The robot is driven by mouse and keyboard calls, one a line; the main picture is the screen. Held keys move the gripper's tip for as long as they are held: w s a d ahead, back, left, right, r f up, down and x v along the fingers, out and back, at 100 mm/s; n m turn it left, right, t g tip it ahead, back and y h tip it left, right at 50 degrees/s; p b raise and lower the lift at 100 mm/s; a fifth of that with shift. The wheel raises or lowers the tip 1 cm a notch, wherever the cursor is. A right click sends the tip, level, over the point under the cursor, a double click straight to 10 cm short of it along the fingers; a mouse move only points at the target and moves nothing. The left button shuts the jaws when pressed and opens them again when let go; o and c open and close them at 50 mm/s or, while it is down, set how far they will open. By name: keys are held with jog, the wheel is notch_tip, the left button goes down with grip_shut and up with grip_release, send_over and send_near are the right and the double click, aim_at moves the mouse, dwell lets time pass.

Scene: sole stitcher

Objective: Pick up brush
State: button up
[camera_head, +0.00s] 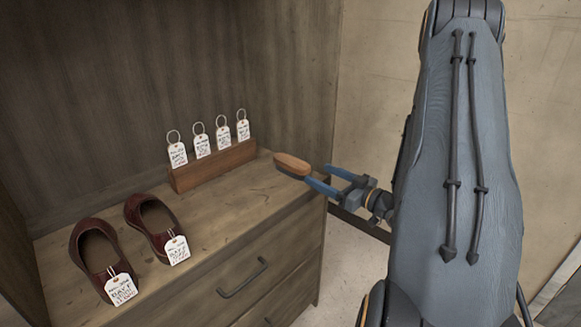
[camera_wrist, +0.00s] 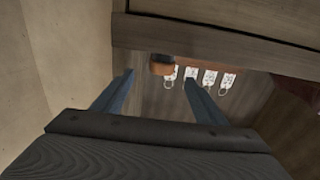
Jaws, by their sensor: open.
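The brush (camera_head: 292,164) has a wooden top and dark bristles below. It lies near the right front edge of the dresser top, to the right of the tag holder. My gripper (camera_head: 332,180) is open, with its blue fingers reaching in from the right towards the brush's near end. In the wrist view, the brush (camera_wrist: 162,65) shows small, just beyond and between the two blue fingertips (camera_wrist: 158,78), closer to the left one. I cannot tell whether a finger touches it. The brush's underside is partly hidden.
The wooden dresser (camera_head: 225,225) has drawers with dark handles (camera_head: 242,279). A wooden holder (camera_head: 213,166) bears several white tags close to the brush. Two dark red shoes (camera_head: 150,222) with tags stand on the left. A wooden back panel rises behind.

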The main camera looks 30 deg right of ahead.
aim_at(296, 162)
jog(key=x, duration=0.5)
jog(key=shift+w+a, duration=0.25)
jog(key=shift+a, duration=0.1)
jog(key=shift+x, duration=2.75)
jog(key=shift+d, duration=0.1)
jog(key=shift+c, duration=0.5)
jog(key=c, duration=1.1)
